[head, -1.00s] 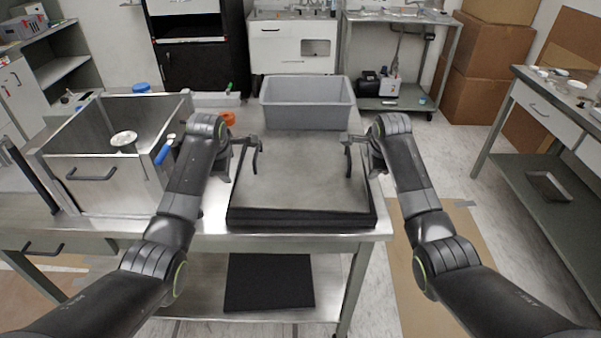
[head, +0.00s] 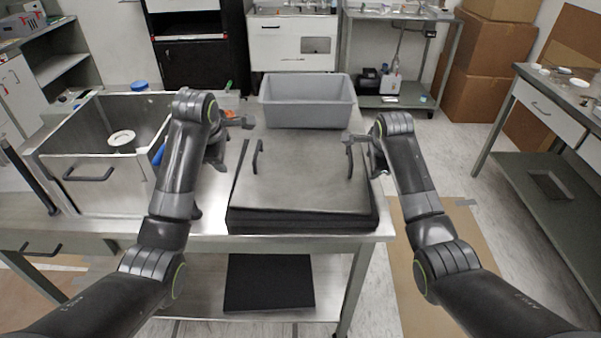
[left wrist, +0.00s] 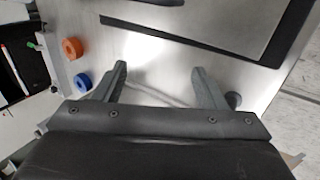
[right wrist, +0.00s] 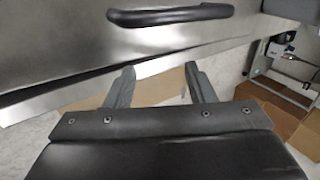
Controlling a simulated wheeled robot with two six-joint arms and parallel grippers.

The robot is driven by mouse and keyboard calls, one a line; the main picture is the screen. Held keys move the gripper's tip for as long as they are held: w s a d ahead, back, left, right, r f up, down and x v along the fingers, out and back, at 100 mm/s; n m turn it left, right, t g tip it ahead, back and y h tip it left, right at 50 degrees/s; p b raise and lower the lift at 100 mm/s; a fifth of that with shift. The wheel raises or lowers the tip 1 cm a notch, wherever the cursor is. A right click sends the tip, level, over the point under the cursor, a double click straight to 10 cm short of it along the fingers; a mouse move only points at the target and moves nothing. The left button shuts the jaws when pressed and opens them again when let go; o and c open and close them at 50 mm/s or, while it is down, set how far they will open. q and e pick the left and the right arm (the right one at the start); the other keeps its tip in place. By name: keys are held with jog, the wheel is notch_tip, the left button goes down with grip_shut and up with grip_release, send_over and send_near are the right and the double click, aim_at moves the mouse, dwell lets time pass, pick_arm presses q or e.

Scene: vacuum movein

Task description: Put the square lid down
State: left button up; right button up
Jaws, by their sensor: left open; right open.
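The square lid (head: 300,185) is a flat grey metal plate with a dark handle on its left and another on its right. It lies on a black square pad (head: 300,220) on the steel table, turned slightly so that a pad edge shows at the left. My left gripper (head: 250,122) is open and empty, up and left of the left handle. My right gripper (head: 352,140) is open and empty beside the right handle, apart from it. In the right wrist view the right handle (right wrist: 170,16) is beyond the fingertips. The lid also shows in the left wrist view (left wrist: 210,18).
An open steel square chamber (head: 95,190) stands at the left with a white disc inside. A grey bin (head: 308,103) sits behind the lid. Orange and blue rings (left wrist: 72,48) lie near my left gripper. Free floor lies right of the table.

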jog(key=v, duration=0.7)
jog(key=shift+s+r, duration=0.25)
jog(key=shift+r, duration=0.05)
